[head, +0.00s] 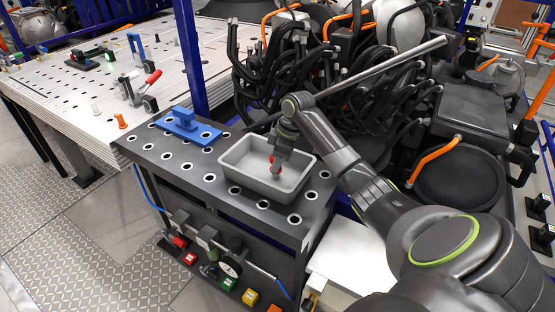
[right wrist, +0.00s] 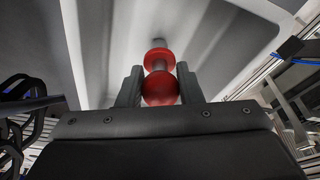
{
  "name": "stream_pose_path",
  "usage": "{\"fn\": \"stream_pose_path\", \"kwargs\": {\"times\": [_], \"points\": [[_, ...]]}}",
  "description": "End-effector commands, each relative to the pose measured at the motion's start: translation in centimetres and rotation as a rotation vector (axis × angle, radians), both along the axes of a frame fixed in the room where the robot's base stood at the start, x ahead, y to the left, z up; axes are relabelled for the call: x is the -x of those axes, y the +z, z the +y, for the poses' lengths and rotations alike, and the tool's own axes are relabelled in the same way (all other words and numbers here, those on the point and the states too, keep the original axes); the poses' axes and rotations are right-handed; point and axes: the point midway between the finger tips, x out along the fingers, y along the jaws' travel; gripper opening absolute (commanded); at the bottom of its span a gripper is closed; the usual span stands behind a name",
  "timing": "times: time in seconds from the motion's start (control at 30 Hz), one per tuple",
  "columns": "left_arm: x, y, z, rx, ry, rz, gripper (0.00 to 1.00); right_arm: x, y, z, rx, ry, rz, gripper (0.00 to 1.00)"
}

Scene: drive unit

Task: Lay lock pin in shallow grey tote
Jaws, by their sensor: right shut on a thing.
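The shallow grey tote (head: 237,185) sits on the dark perforated bench top in the head view. My right gripper (head: 277,165) points down over the inside of the tote. It is shut on the lock pin, whose red part (head: 271,159) shows between the fingers. In the right wrist view, the lock pin (right wrist: 160,88) has a red ball and a red collar, with a grey shank reaching toward the pale tote floor (right wrist: 205,45). I cannot tell whether its tip touches the floor. The rest of the tote is empty. My left gripper is not in view.
A blue fixture (head: 186,127) stands on the bench (head: 160,158) to the left of the tote. Black hoses and machine parts (head: 330,80) crowd the area behind. A pale perforated table (head: 75,100) stands at the far left, with clamps on it.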

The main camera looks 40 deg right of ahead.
Motion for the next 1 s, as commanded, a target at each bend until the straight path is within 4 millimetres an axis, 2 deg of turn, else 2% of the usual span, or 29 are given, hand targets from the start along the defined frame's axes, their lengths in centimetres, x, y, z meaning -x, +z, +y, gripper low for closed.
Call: {"fn": "stream_pose_path", "kwargs": {"times": [0.03, 0.07, 0.2, 0.47, 0.63, 0.77, 1.0], "points": [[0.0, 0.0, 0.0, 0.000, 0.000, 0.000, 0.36, 0.0, -0.2, 0.0, -0.001, 0.000, 0.001, 0.04], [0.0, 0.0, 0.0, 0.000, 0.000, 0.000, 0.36, 0.0, -0.2, 0.0, -0.001, -0.001, 0.001, 0.35], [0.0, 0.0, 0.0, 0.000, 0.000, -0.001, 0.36, 0.0, -0.2, 0.0, -0.001, -0.001, 0.001, 0.53], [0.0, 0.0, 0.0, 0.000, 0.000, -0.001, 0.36, 0.0, -0.1, 0.0, -0.001, -0.001, 0.001, 0.54], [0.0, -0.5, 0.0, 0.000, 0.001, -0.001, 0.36, 0.1, 0.9, -0.3, 0.001, -0.001, -0.003, 0.54], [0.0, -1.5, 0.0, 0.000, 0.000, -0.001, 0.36, 0.5, 3.0, -0.8, 0.004, -0.001, -0.006, 0.54], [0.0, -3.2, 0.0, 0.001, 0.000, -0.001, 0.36, 1.5, 8.1, -1.7, 0.003, -0.001, -0.004, 0.54]]}}
